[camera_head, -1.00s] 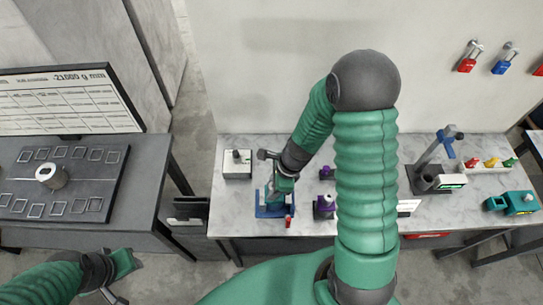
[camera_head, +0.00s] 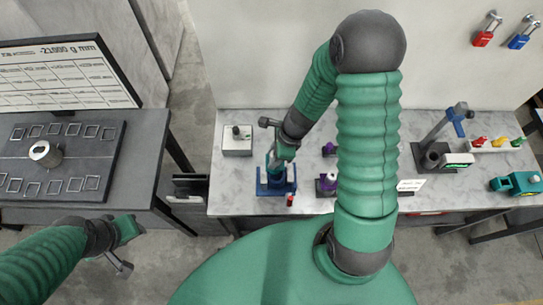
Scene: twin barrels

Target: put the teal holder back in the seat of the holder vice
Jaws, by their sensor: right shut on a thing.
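The blue holder vice (camera_head: 262,188) with a red handle end (camera_head: 290,200) stands at the front left of the marble bench. My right gripper (camera_head: 277,166) points down right over the vice and is shut on the teal holder (camera_head: 272,162). The gripper mostly hides the holder and the seat. I cannot tell whether the holder is in the seat or just above it. My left gripper (camera_head: 128,232) is at the lower left, away from the bench, below the dark table's edge. Its jaw opening is unclear.
A grey box with a knob (camera_head: 237,140) stands behind and left of the vice. Purple-topped items (camera_head: 327,184) stand to its right, partly behind my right arm. A grey stand (camera_head: 437,150) and a teal device (camera_head: 518,184) are further right. A dark table (camera_head: 80,190) is at left.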

